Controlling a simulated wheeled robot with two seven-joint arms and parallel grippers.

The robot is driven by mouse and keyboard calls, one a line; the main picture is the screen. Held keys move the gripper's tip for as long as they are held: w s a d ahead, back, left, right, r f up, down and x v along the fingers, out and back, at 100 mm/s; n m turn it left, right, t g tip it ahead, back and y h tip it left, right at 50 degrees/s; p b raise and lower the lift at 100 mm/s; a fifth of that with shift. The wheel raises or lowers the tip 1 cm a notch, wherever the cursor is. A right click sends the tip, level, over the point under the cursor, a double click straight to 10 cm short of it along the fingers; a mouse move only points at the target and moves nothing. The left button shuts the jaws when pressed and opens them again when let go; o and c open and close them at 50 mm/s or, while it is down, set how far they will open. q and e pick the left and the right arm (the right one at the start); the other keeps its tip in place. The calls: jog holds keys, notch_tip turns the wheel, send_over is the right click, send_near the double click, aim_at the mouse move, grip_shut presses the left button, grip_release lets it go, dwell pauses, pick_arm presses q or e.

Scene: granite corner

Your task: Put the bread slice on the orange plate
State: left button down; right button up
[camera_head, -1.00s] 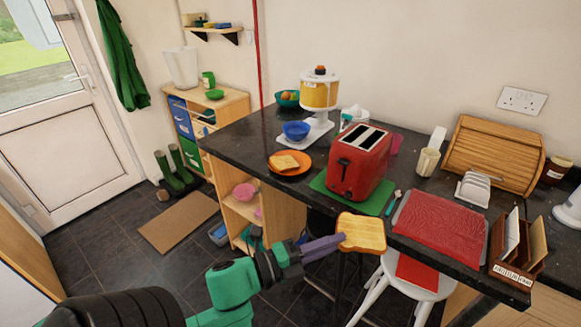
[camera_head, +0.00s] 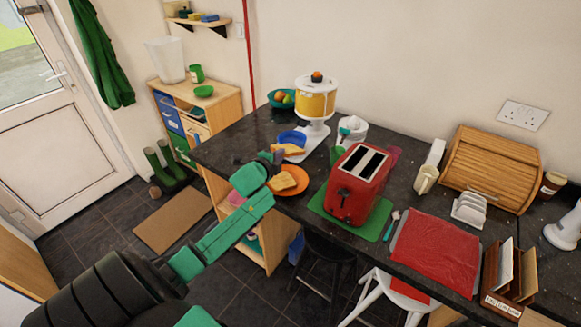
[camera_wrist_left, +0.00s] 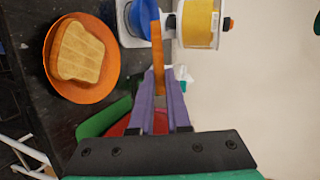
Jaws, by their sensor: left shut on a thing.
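The orange plate (camera_head: 303,177) lies on the dark counter in the head view, with a toasted bread slice (camera_head: 282,182) flat on it. Both show at the upper left of the left wrist view, plate (camera_wrist_left: 113,67) and slice (camera_wrist_left: 77,54). My left gripper (camera_head: 273,156) is shut on a second bread slice (camera_head: 288,149), held up on edge just beyond the plate, near the blue bowl. In the left wrist view this held slice (camera_wrist_left: 158,60) appears edge-on between the purple fingers (camera_wrist_left: 160,95), clear of the plate. My right gripper is not in view.
A blue bowl (camera_head: 291,137) and a white stand with a yellow drum (camera_head: 316,100) are close behind the held slice. A red toaster (camera_head: 357,185) on a green mat (camera_head: 321,205) stands right of the plate. A red mat (camera_head: 435,248) lies farther right.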

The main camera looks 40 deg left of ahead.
pick_arm(q)
jog(key=f+b, duration=0.2)
jog(key=f, duration=0.1)
jog(key=f+b, duration=0.2)
jog(key=shift+s+d+f, duration=0.1)
jog(key=shift+s+f, duration=0.05)
jog(key=shift+s, duration=0.25)
jog(key=f+b, duration=0.2)
jog(key=f, duration=0.1)
jog(key=f+b, duration=0.1)
jog(key=shift+w+f+b, duration=0.3)
jog(key=shift+w+b, duration=0.05)
jog(key=shift+s+r, duration=0.2)
jog(key=c, duration=1)
grip_release()
jog(key=shift+w+f, duration=0.1)
jog(key=shift+c, duration=0.2)
